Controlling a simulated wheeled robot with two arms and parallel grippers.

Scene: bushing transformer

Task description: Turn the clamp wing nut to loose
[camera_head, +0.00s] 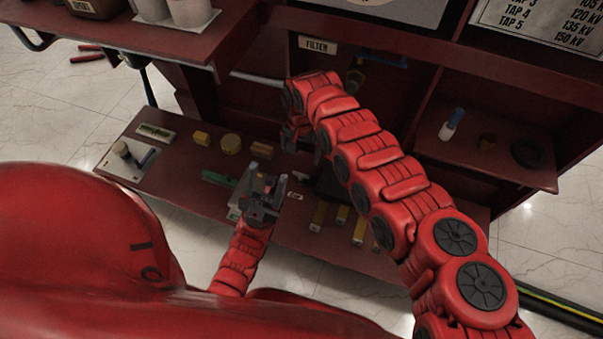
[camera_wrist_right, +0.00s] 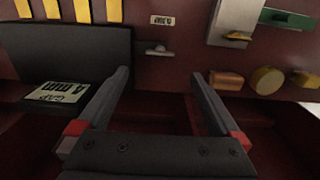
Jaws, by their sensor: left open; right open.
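A small grey wing nut (camera_wrist_right: 155,48) shows in the right wrist view beside a pale label (camera_wrist_right: 161,20) whose text is too blurred to read. It lies beyond my right gripper (camera_wrist_right: 158,73), between the lines of its two spread fingers and apart from them. That gripper is open and empty. In the head view the right gripper (camera_head: 303,143) hangs over the lower shelf, partly hidden by its own arm. My left gripper (camera_head: 266,180) is open and empty, pointing up over the front of that shelf, left of the pale label (camera_head: 294,196).
A dark block with a "GAP 4 mm" plate (camera_wrist_right: 60,93) stands left of the wing nut in the wrist view. Yellow bars (camera_wrist_right: 83,10), a green part (camera_wrist_right: 287,18) and yellow pieces (camera_wrist_right: 266,80) lie around. The red lower shelf (camera_head: 180,190) carries these; an upper shelf (camera_head: 150,40) overhangs at left.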

